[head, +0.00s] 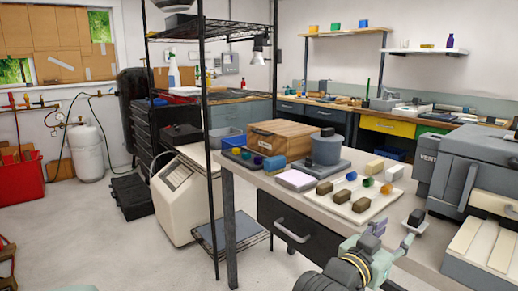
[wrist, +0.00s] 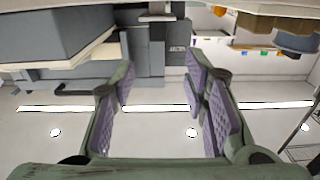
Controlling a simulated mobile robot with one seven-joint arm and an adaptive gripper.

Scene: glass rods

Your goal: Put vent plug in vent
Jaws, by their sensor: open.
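A large grey machine (head: 470,150) stands at the right in the head view, with lettering starting "VENT" on its side. A grey boxy body, likely the same machine, shows upside down in the wrist view (wrist: 60,35). I cannot pick out the vent opening. No piece is clearly recognisable as the vent plug; small brown blocks (head: 325,188) lie on a pale board on the workbench. My gripper (head: 394,232) is open in front of the bench's near right end. In the wrist view its purple-padded fingers (wrist: 160,105) are spread with nothing between them.
The workbench (head: 240,178) also holds a wooden box (head: 282,138), a grey pot (head: 326,148) and coloured pieces on the pale board (head: 342,210). A black wire shelf post (head: 208,130) rises at the bench's left. Open floor (head: 120,235) lies at the left.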

